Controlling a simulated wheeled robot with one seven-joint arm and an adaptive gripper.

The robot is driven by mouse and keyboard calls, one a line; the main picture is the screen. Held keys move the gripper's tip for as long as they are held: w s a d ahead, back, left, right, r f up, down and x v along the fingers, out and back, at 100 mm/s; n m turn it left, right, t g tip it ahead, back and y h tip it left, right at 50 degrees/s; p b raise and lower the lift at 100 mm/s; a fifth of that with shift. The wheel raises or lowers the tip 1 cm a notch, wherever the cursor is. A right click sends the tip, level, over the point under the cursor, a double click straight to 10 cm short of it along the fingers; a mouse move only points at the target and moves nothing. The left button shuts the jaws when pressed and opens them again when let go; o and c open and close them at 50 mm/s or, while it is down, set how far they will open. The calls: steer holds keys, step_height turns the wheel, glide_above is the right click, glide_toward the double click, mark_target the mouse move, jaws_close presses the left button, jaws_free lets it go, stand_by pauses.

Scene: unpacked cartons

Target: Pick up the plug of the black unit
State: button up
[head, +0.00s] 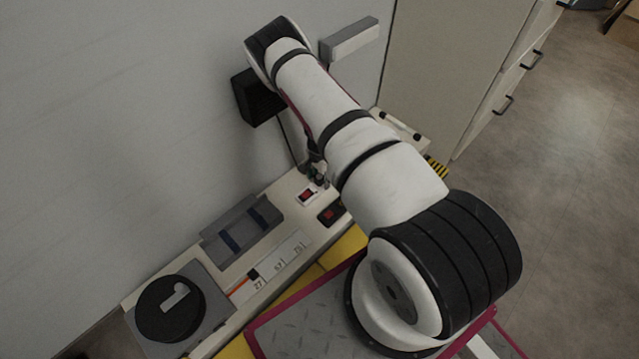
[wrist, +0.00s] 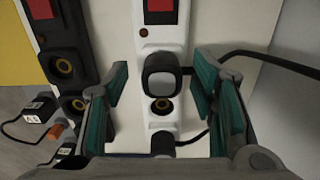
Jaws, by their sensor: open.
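The black unit (head: 258,97) is on the wall, and its dark cable (head: 288,136) hangs down towards the shelf. In the wrist view a dark plug with a grey face (wrist: 162,72) is at the white power strip (wrist: 160,43), with a black cable running off right. My open gripper (wrist: 159,78) has its teal-padded fingers on either side of this plug, with gaps on both sides. A second dark plug (wrist: 162,144) is lower on the strip, partly cut off by the gripper body. I cannot trace either cable to the black unit. In the head view my arm mostly hides the gripper.
A black power strip (wrist: 68,55) lies left of the white one. A labelled black plug or adapter (wrist: 32,115) is at lower left. A grey unit (head: 349,40) is on the wall. A grey tray (head: 240,228) and a black disc (head: 170,308) occupy the shelf's near end.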

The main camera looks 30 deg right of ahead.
mark_target(322, 179)
jaws_close()
stand_by(0.4)
steer(key=shift+w+r+p, duration=0.1)
steer(key=shift+r+p, duration=0.35)
steer(key=shift+r, duration=0.2)
steer(key=r+p, duration=0.1)
steer(key=s+r, duration=0.1)
steer(key=shift+d+r+p, duration=0.15)
steer(key=shift+r+p, duration=0.15)
steer(key=shift+p, duration=0.1)
steer(key=s+d+r+p, duration=0.1)
steer(key=s+d+p, duration=0.2)
steer(key=s, duration=1.1)
steer(key=shift+s, duration=0.35)
